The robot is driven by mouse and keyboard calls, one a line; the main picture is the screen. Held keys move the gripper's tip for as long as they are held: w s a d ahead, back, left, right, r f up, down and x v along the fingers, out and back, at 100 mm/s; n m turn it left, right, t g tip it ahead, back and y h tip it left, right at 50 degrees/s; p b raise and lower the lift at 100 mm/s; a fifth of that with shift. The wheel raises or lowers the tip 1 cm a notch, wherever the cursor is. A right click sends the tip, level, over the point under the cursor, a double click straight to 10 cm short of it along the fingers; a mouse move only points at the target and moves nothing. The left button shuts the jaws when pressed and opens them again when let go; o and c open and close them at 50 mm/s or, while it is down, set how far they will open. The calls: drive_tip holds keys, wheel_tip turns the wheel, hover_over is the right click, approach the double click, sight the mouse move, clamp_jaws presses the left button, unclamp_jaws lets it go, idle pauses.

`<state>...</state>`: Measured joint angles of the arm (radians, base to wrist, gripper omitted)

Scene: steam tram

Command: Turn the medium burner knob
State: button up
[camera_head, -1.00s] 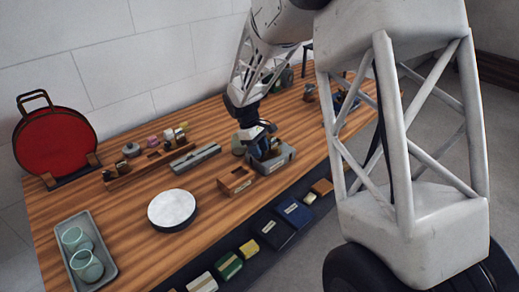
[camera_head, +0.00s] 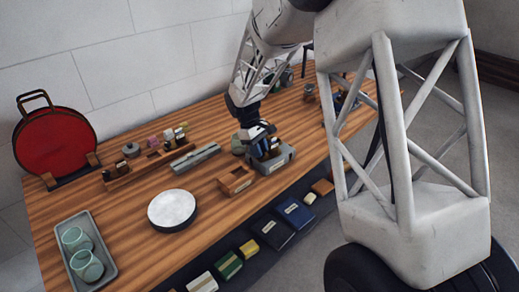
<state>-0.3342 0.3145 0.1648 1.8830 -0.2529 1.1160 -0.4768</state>
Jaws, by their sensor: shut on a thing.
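A grey box-shaped unit (camera_head: 283,163) sits on the wooden table right of the middle, which looks like the burner. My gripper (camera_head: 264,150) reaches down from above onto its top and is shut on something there. What it grips is too small and hidden by the fingers to make out; it may be the knob. I cannot tell the medium knob apart from any other.
A small wooden box (camera_head: 236,180) stands left of the grey unit. A round white-topped disc (camera_head: 172,208), a grey tray (camera_head: 104,262) with two glasses, a red round case (camera_head: 55,140) and a wooden rack (camera_head: 135,172) stand farther left.

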drive_tip(key=m, duration=0.3)
drive_tip(key=shift+w+d+g+y, duration=0.1)
drive_tip(key=shift+w+g+y, duration=0.05)
drive_tip(key=shift+g+y, duration=0.25)
drive_tip(key=m, duration=0.2)
drive_tip(key=m+g+y, duration=0.1)
drive_tip(key=m, duration=0.2)
drive_tip(key=shift+d+y, duration=0.1)
drive_tip(key=shift+y, duration=0.2)
drive_tip(key=o, duration=0.7)
drive_tip(key=shift+c, duration=0.2)
drive_tip(key=shift+r, duration=0.1)
drive_tip(key=v, duration=0.7)
drive_tip(key=shift+r, duration=0.25)
drive_tip(key=shift+w, duration=0.2)
